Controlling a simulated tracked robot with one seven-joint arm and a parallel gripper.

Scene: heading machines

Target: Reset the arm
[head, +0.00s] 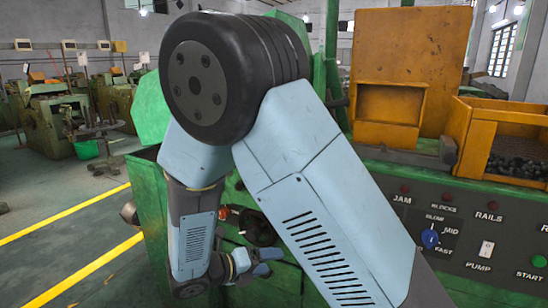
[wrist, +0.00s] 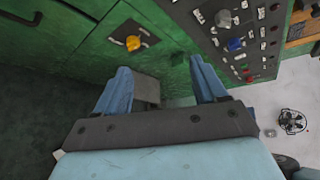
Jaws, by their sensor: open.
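My gripper (wrist: 163,92) is open and empty in the wrist view, its two blue fingers spread apart with the green machine's side beyond them. In the head view my gripper (head: 262,262) is small and low, below the light-blue arm links, in front of the green machine (head: 152,210). My bent arm fills the middle of the head view and hides part of the machine.
A control panel with a blue selector knob (head: 430,238), a white pump switch (head: 487,249) and a green start button (head: 539,261) is at right. An orange bin (head: 505,135) of dark parts stands above it. A yellow knob (wrist: 133,43) shows in the wrist view.

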